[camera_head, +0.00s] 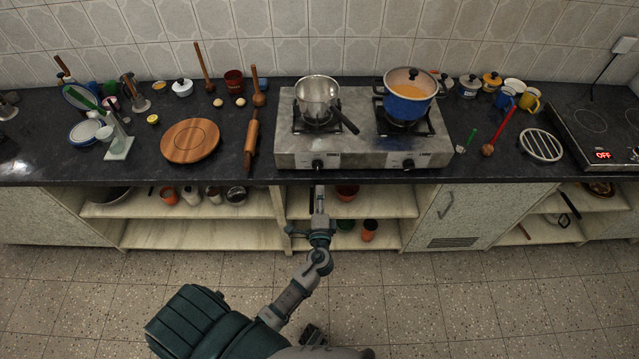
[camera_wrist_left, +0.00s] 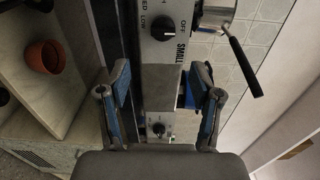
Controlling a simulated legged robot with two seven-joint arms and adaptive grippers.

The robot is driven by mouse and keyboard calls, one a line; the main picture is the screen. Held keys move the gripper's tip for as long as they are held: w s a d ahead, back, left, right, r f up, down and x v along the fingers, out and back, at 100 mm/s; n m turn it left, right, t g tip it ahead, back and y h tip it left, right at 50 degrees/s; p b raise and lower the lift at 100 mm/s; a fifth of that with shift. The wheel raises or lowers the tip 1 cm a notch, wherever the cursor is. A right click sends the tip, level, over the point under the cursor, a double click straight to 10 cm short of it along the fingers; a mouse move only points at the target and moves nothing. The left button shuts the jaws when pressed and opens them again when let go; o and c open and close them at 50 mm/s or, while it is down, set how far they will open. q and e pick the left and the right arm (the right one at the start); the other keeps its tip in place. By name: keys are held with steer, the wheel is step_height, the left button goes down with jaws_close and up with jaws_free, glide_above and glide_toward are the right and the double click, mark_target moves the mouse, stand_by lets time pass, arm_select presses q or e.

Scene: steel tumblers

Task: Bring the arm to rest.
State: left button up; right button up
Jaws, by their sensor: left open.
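My left arm reaches forward from the bottom of the head view. Its gripper (camera_head: 318,208) is in front of the counter edge, below the gas stove (camera_head: 348,158). In the left wrist view the two blue-and-grey fingers (camera_wrist_left: 160,88) are spread apart with nothing between them. The stove front with its knobs (camera_wrist_left: 163,28) shows beyond them, apart from the fingers as far as I can tell. My right gripper is not in view.
A steel saucepan (camera_head: 317,97) and a blue pot (camera_head: 408,95) stand on the stove. The saucepan's black handle (camera_head: 345,121) sticks out toward the front. Open shelves (camera_head: 190,235) lie below the counter, with an orange pot (camera_wrist_left: 45,57) near the gripper. The tiled floor (camera_head: 450,300) is clear.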

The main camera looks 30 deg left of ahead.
arm_select(q)
steer(key=shift+v, duration=0.95)
steer(key=shift+w, duration=0.1)
steer(key=s+d+f+n+g+h, duration=0.1)
steer(key=s+f+g+h, duration=0.2)
steer(key=f, duration=0.7)
steer(key=s+d+f+n+g+h, duration=0.1)
steer(key=s+f+n+g, duration=0.1)
steer(key=s+f, duration=0.6)
steer(key=s+d+f+n+g+h, duration=0.1)
steer(key=s+f+g, duration=0.15)
steer(key=f, duration=0.95)
steer(key=s+d+f+n+g+h, duration=0.2)
steer(key=s+f, duration=0.4)
steer(key=s, duration=0.4)
steer(key=s+d+f+n+g+h, duration=0.1)
steer(key=s+f+n+g+h, duration=0.1)
steer(key=s+f, duration=0.5)
steer(key=s+n+g, duration=0.1)
steer(key=s+g, duration=0.1)
steer(key=s, duration=0.1)
steer(key=shift+d+n, duration=0.35)
steer(key=shift+n, duration=0.05)
steer(key=shift+s, duration=0.1)
